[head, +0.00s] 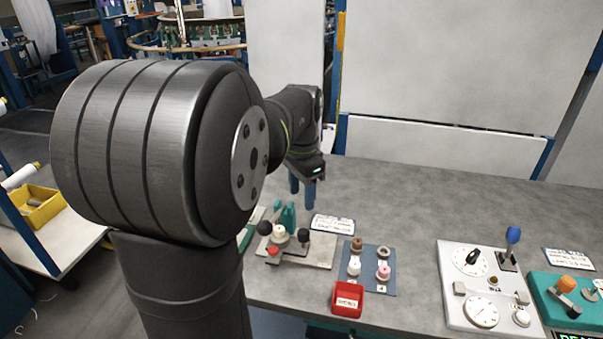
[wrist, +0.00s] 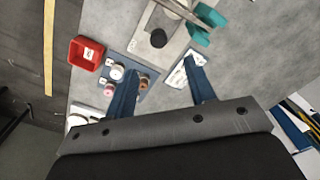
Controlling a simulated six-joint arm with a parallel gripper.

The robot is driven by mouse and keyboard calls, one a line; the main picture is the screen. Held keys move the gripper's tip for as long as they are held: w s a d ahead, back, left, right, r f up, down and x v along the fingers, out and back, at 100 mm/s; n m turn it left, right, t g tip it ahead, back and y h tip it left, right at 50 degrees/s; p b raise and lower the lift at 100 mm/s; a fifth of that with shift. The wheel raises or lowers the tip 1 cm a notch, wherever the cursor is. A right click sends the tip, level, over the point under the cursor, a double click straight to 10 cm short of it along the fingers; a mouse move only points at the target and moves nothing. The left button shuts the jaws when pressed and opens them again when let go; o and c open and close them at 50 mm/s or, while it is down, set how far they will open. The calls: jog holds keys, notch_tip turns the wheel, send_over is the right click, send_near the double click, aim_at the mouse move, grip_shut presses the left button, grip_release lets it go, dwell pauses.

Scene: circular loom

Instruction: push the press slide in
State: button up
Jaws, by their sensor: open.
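The press (head: 322,252) is a pale grey plate on the bench, with a teal upright part (head: 287,217), a cream round piece, a red button and black knobs. A metal bar with a black knob (head: 303,238) looks like its slide; how far in it sits I cannot tell. In the wrist view the press plate (wrist: 146,40) is at the top, with a black knob (wrist: 158,38) and teal parts (wrist: 207,22). My gripper (head: 302,200) is open and empty, above and behind the press, apart from it. Its two blue fingers also show in the wrist view (wrist: 162,66).
A white label card (head: 333,225) lies behind the press. Right of it are a blue board (head: 371,285) with several spools, a red bin (head: 347,300) and a white dial panel (head: 455,285). The bench behind the board and panel is clear.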

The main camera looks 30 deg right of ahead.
notch_tip(320, 180, up, 5)
jog(key=shift+r, duration=0.1)
